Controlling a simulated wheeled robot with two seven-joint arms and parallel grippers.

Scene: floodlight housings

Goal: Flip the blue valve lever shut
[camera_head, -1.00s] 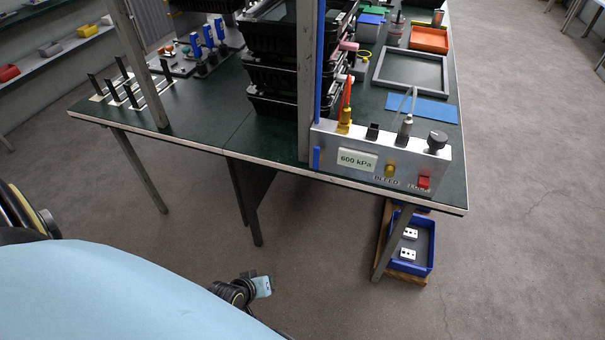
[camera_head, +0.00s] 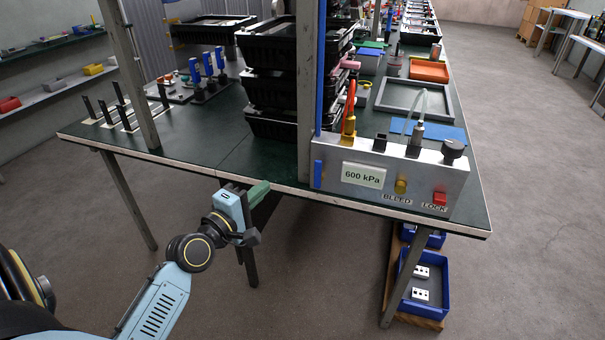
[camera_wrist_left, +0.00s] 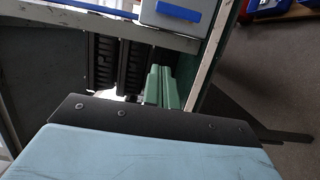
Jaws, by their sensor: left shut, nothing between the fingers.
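The blue valve lever (camera_head: 318,174) stands upright on the left end of the silver panel box (camera_head: 387,177) at the table's front edge. In the wrist view a blue bar that looks like this lever (camera_wrist_left: 180,12) lies across the grey box end at the top. My left gripper (camera_head: 260,191) is shut and empty, with green fingertips that point right. It hangs at the table's front edge, left of the lever and apart from it. Its green fingers (camera_wrist_left: 160,84) also show in the wrist view, below the blue bar. My right gripper is in neither view.
The panel carries a 600 kPa display (camera_head: 363,175), a yellow bleed button (camera_head: 401,186), a red lock switch (camera_head: 440,198) and a black knob (camera_head: 453,149). A metal post (camera_head: 309,90) and stacked black trays (camera_head: 275,88) stand behind the lever. The floor in front is free.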

